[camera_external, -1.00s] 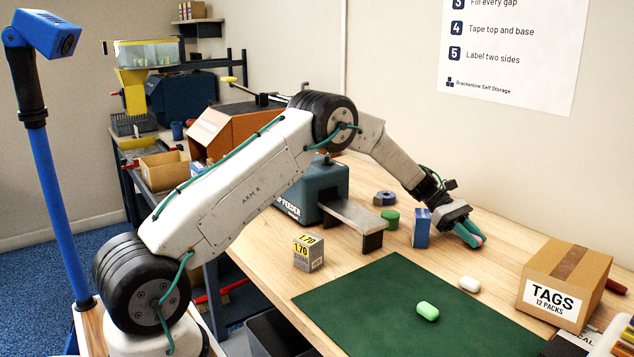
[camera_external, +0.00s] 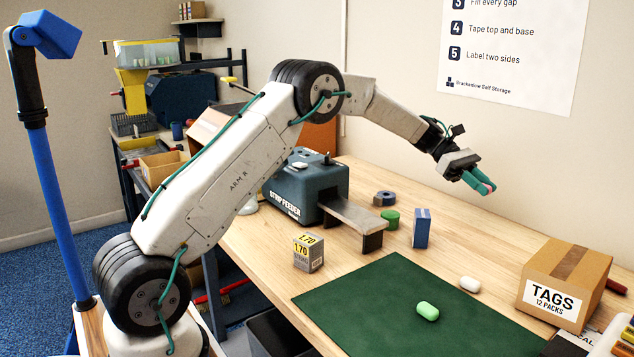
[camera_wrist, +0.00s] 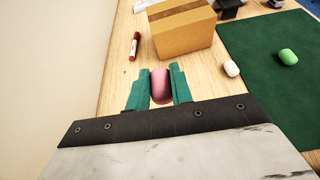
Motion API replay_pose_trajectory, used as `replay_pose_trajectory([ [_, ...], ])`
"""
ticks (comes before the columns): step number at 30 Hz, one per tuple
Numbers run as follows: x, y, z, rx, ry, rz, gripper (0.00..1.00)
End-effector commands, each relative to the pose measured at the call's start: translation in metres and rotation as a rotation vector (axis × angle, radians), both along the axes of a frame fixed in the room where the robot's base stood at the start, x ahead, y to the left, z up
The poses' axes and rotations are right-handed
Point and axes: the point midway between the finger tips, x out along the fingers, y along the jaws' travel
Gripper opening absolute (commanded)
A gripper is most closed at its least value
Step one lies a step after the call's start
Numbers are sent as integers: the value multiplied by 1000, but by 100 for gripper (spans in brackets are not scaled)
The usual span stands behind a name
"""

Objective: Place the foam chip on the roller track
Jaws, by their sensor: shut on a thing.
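My gripper (camera_external: 481,183) is raised above the wooden bench near the wall, shut on a pink foam chip (camera_wrist: 160,83). In the wrist view the chip sits between the two green fingers (camera_wrist: 160,76); in the external view only a bit of pink shows between them. A green chip (camera_external: 428,311) lies on the dark green mat (camera_external: 360,290). A white chip (camera_external: 469,284) lies on the wood just beside the mat's edge. I cannot make out a roller track for certain; a grey raised slab (camera_external: 350,214) juts from the strip feeder (camera_external: 305,190).
A blue box (camera_external: 421,228) stands upright near a green disc (camera_external: 390,219) and a blue-grey ring (camera_external: 384,198). A TAGS carton (camera_external: 565,285) is at the right, a small weight-like box (camera_external: 308,252) at the left.

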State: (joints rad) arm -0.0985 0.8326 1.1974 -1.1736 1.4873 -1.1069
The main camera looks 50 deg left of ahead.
Motion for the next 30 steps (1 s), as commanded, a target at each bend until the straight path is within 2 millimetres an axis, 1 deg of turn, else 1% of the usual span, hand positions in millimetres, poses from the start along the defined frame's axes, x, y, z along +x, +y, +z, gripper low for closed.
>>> replay_pose_trajectory([
  [1,0,0,22,1,-8,0,1],
  [2,0,0,31,1,-6,1,1],
  [3,0,0,46,1,-8,0,1],
  [5,0,0,65,0,-5,0,1],
  [6,0,0,77,1,-7,0,1],
  [9,0,0,101,0,-3,0,1],
  [15,0,0,140,0,-3,0,1],
  [17,3,14,137,0,1,21,1],
  [23,10,58,136,1,1,87,1],
  [26,14,89,136,2,1,133,1],
  [29,17,128,136,2,1,191,1],
  [30,18,147,136,3,1,219,1],
])
